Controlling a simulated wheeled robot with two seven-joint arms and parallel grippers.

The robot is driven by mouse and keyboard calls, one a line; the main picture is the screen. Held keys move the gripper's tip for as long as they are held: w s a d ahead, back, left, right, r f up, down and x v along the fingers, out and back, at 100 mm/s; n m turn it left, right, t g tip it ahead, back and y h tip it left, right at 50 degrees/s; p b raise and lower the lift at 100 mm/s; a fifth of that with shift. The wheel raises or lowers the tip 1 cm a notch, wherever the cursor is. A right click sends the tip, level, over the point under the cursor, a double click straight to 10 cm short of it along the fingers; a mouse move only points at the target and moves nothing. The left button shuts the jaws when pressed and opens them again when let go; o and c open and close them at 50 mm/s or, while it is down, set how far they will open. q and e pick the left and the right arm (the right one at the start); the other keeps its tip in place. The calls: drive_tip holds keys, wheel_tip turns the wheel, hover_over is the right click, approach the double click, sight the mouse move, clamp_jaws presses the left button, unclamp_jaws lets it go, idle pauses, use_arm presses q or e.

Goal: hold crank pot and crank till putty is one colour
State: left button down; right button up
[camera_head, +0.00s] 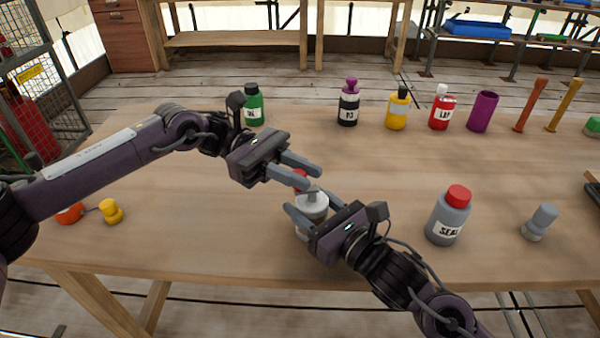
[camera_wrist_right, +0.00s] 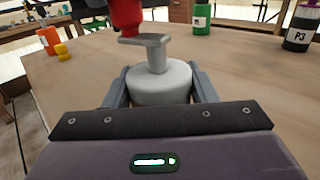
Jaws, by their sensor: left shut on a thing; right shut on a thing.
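The crank pot (camera_head: 313,206) is a squat pale grey pot on the wooden table near its front middle. It also shows in the right wrist view (camera_wrist_right: 160,84), with a grey crank arm (camera_wrist_right: 148,40) on top and a red knob (camera_wrist_right: 126,16) at the arm's end. My right gripper (camera_head: 310,202) is shut on the pot's body, one finger on each side. My left gripper (camera_head: 316,180) is shut on the red knob, above and at the back of the pot. The putty is hidden inside the pot, so its colour cannot be seen.
A grey SEAL bottle (camera_head: 449,218) with a red cap stands to the right. A green bottle (camera_head: 254,105), a black P3 bottle (camera_head: 348,104), yellow, red and purple containers line the back. An orange piece (camera_head: 70,213) and yellow piece (camera_head: 111,212) lie at left. Table between is clear.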

sight(298, 169)
use_arm(q)
drive_tip(key=m+g+y, duration=0.1)
drive_tip(key=m+g, duration=0.1)
drive_tip(key=m+g+y, duration=0.2)
drive_tip(key=shift+w+d+y, duration=0.1)
drive_tip(key=shift+w+y, duration=0.2)
drive_tip(key=shift+w, duration=0.1)
drive_tip(key=shift+g+y, duration=0.4)
drive_tip(key=shift+m, duration=0.3)
drive_tip(key=c, duration=1.3)
unclamp_jaws()
drive_tip(key=shift+r, duration=0.15)
wheel_tip(298, 169, up, 10)
drive_tip(key=shift+f, duration=0.15)
